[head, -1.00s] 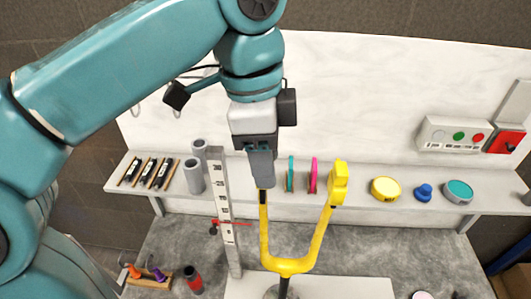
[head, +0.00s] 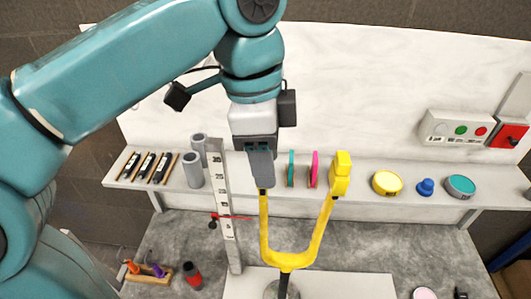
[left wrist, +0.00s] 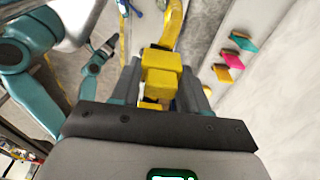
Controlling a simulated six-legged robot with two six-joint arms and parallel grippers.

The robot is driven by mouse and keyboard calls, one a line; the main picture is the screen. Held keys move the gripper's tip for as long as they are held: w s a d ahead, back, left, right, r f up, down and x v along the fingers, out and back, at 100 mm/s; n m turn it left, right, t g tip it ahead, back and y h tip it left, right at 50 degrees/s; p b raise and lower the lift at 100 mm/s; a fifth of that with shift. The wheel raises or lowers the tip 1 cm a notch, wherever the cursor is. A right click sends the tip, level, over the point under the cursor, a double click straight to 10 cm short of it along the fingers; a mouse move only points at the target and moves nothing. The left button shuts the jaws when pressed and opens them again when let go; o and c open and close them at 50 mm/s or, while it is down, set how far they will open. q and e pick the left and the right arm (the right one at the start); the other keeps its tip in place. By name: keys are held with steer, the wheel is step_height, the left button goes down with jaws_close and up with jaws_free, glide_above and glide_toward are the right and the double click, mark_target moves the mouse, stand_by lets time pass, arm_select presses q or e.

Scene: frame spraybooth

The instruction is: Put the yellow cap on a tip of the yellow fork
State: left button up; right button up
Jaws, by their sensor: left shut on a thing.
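The yellow fork (head: 287,262) stands upright with its two prongs up. My left gripper (head: 263,184) points down right over the fork's left tip. It is shut, and its fingers hide what they hold in the head view. In the left wrist view the yellow cap (left wrist: 160,82) shows between the fingers of my left gripper (left wrist: 163,93), in line with a yellow prong beyond it. I cannot tell whether the cap is seated on the tip. My right gripper is not in view.
An upright ruler (head: 222,200) stands close left of the fork.

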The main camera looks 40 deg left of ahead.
arm_select(q)
steer(key=shift+f, duration=0.35)
steer(key=o, duration=1.2)
steer(key=shift+r, duration=0.1)
steer(key=r, duration=0.2)
steer(key=r+p, duration=0.1)
steer(key=r, duration=0.2)
steer(key=r+p, duration=0.1)
steer(key=r, duration=0.2)
steer(key=shift+s+a+r, duration=0.1)
steer(key=shift+s+a, duration=0.15)
steer(key=shift+a, duration=0.1)
steer(key=r+p, duration=0.3)
steer(key=shift+s+a+r+p, duration=0.2)
steer(key=shift+a+r+p, duration=0.05)
steer(key=shift+r+p, duration=0.1)
